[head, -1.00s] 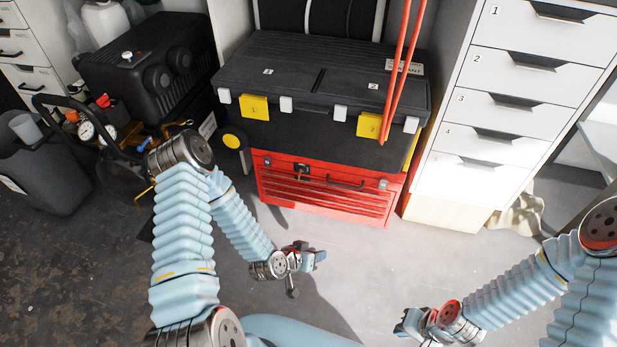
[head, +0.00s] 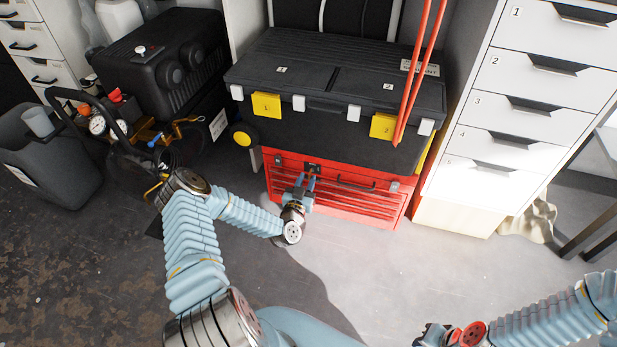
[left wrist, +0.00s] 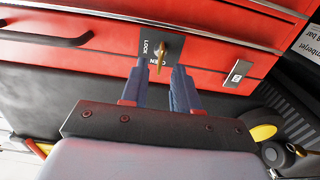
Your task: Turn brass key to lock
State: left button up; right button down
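The brass key (left wrist: 159,56) sits in a dark lock plate (left wrist: 148,43) on the front of the red tool chest (head: 278,184). In the left wrist view the plate reads LOCK and OPEN, and the key partly covers OPEN. My left gripper (head: 305,179) is in front of the plate and hides part of it in the head view. In the left wrist view its two blue fingers (left wrist: 159,68) are apart, one on each side of the key's near end, with no clear contact. My right gripper (head: 428,335) is low at the bottom edge, far from the chest; its fingers are unclear.
A black toolbox (head: 330,90) with yellow latches rests on the red chest. Red poles (head: 418,70) lean in front of it. A white drawer cabinet (head: 520,110) stands right, a compressor (head: 100,125) left. The floor (head: 390,265) in front is clear.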

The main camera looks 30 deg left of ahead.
aim_at(310, 175)
pick_arm(q)
jog(key=shift+x, duration=1.15)
grip_shut()
